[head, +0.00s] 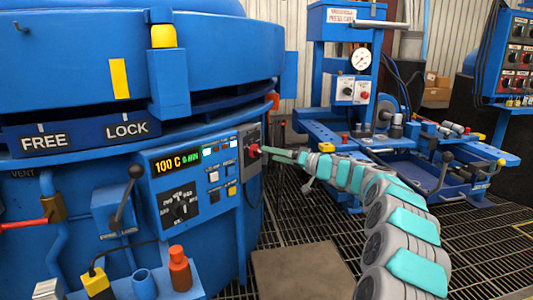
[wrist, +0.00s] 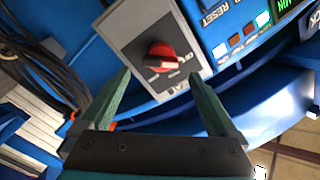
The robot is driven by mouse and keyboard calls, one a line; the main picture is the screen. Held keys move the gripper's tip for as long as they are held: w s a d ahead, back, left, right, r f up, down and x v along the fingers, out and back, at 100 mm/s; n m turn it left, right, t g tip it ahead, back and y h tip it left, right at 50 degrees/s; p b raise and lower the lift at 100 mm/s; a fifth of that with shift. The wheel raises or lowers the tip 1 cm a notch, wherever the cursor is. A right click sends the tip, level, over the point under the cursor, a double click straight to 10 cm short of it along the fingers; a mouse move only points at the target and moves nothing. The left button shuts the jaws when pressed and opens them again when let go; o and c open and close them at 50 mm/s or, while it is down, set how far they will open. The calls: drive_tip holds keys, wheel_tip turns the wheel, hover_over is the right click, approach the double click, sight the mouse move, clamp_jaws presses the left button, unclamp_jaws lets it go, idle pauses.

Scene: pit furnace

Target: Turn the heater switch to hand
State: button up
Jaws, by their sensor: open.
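The heater switch (head: 254,150) is a red rotary knob on a grey plate, at the right end of the furnace's control panel in the head view. In the wrist view, the red knob (wrist: 161,57) has a dark pointer bar and small labels around it, too blurred to read; the picture is turned. My gripper (wrist: 161,76) is open, its two green fingers pointing at the plate, one to each side of the knob, with nothing between them. In the head view my gripper (head: 268,152) is right at the knob; whether it touches cannot be told.
The control panel (head: 196,178) beside the switch carries a green display, several buttons and a black dial. A lever with a black knob (head: 136,171) stands to its left. A blue press (head: 345,60) stands behind on the right. Open grating floor (head: 310,215) lies between.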

sight(262, 154)
drive_tip(key=shift+x, duration=1.95)
drive_tip(key=shift+c, duration=0.3)
drive_tip(key=c, duration=1.3)
drive_tip(key=shift+m, duration=0.4)
drive_tip(key=shift+d+f+m+p, duration=0.15)
drive_tip(key=shift+m+p, duration=2.65)
drive_tip(key=shift+m, duration=2)
drive_tip(key=shift+a+f+m+p, duration=0.15)
drive_tip(key=shift+m+p, duration=2.6)
drive_tip(key=shift+m, duration=2.05)
drive_tip(key=shift+d+f, duration=0.1)
